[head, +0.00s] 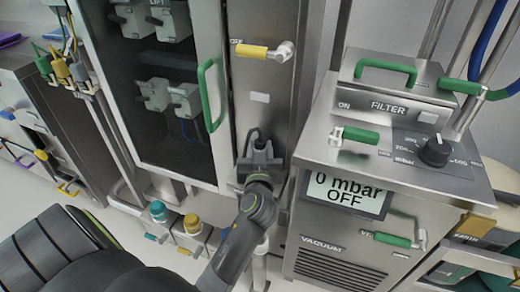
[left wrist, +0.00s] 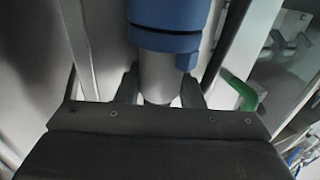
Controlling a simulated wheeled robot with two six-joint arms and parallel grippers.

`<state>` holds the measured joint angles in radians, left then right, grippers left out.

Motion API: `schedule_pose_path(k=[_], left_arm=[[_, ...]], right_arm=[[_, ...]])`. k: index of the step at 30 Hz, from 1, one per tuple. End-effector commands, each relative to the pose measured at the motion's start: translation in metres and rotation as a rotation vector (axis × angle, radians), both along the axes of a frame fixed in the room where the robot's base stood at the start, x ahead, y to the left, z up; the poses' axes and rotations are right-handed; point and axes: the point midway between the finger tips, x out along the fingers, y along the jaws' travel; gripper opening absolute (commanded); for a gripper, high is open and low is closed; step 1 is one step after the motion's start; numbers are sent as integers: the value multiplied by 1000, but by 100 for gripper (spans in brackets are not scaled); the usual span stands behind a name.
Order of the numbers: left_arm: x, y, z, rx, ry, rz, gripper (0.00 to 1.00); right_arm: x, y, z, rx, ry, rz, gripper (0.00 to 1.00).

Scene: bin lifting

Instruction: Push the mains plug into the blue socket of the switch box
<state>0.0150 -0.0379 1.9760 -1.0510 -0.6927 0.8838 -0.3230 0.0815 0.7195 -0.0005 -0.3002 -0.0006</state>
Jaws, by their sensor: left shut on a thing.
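My left gripper (head: 258,158) is in front of the steel panel between the glass-door cabinet and the vacuum unit. In the left wrist view its two fingers (left wrist: 160,88) are shut on a grey cylindrical piece (left wrist: 158,72), which looks like the mains plug's body. A blue round part (left wrist: 166,38) with a dark band sits directly beyond it, in line with it. I cannot tell whether this blue part is the socket or belongs to the plug. In the head view the gripper hides the plug and any socket. My right gripper is not in view.
A green door handle (head: 211,95) is close to the left gripper, and shows in the left wrist view (left wrist: 240,90). A yellow lever (head: 252,51) is above. The vacuum unit's display (head: 346,193) reads "0 mbar OFF".

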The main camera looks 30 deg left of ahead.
Motion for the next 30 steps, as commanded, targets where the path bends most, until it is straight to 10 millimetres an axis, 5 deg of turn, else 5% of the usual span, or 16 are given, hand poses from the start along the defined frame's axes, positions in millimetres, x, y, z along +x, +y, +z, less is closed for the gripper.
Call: schedule_pose_path(k=[4, 5, 10, 20, 30], left_arm=[[0, 0, -3, -4, 6, 1, 4], [0, 0, -3, -4, 6, 1, 37], [0, 0, -3, -3, 5, 1, 60], [0, 0, 2, -2, 3, 1, 60], [0, 0, 63, -3, -2, 1, 60]], right_arm=[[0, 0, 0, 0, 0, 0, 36], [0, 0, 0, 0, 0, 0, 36], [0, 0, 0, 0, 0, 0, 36], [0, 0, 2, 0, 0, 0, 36], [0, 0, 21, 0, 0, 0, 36]])
